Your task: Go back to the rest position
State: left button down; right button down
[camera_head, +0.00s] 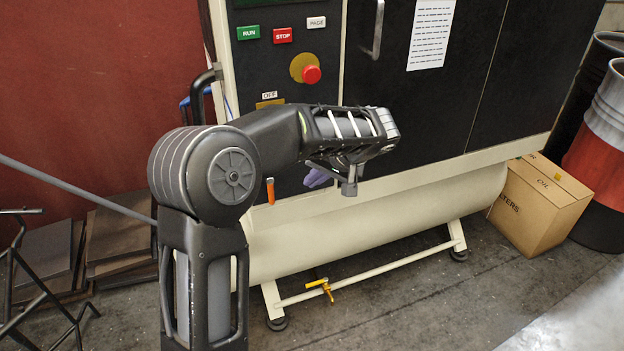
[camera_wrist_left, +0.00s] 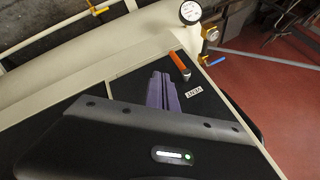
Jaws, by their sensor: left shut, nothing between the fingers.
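My left arm comes in from the lower left of the head view, bends at a big round joint and reaches right across the machine's front. My left gripper (camera_head: 317,178) shows only as a bit of purple finger under the forearm, in front of the dark lower panel. In the left wrist view the two purple fingers of the left gripper (camera_wrist_left: 161,78) lie side by side, shut and empty. An orange handle (camera_wrist_left: 179,64) with a small label shows just beyond their tips. My right gripper is in neither view.
The machine's control panel (camera_head: 289,65) stands behind the arm, above a long cream tank (camera_head: 400,216). The orange handle (camera_head: 270,191) is close to my arm. A yellow valve (camera_head: 321,288) sits low. A cardboard box (camera_head: 540,205) and drums (camera_head: 598,135) stand right. Floor in front is clear.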

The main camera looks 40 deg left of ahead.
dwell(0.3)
pick_arm(q)
jog(key=w+d+f+m+t+h, duration=0.2)
jog(key=w+d+f+m+h, duration=0.2)
jog(key=d+f, duration=0.4)
jog(key=s+d+f+m+h+p, duration=0.1)
jog(key=s+d+f+h, duration=0.15)
jog(key=d+f, duration=0.4)
jog(key=s+d+f+m+h+p, duration=0.1)
jog(key=s+d+f+m+h, duration=0.2)
jog(key=d, duration=0.7)
jog(key=s+d+f+n+g+p, duration=0.1)
jog(key=s+f, duration=0.3)
jog(key=s, duration=0.4)
jog(key=s+d+f+n+g+h+p, duration=0.1)
jog(key=s+d+f, duration=0.3)
jog(key=s, duration=0.5)
jog(key=s+d+f+n+h+p, duration=0.1)
jog(key=s+d+f+n+p, duration=0.1)
jog(key=s, duration=0.6)
notch_tip(320, 180, down, 3)
jog(key=shift+s+d+r+n+g+p, duration=0.15)
jog(key=shift+n+g+p, duration=0.2)
jog(key=shift+p, duration=0.3)
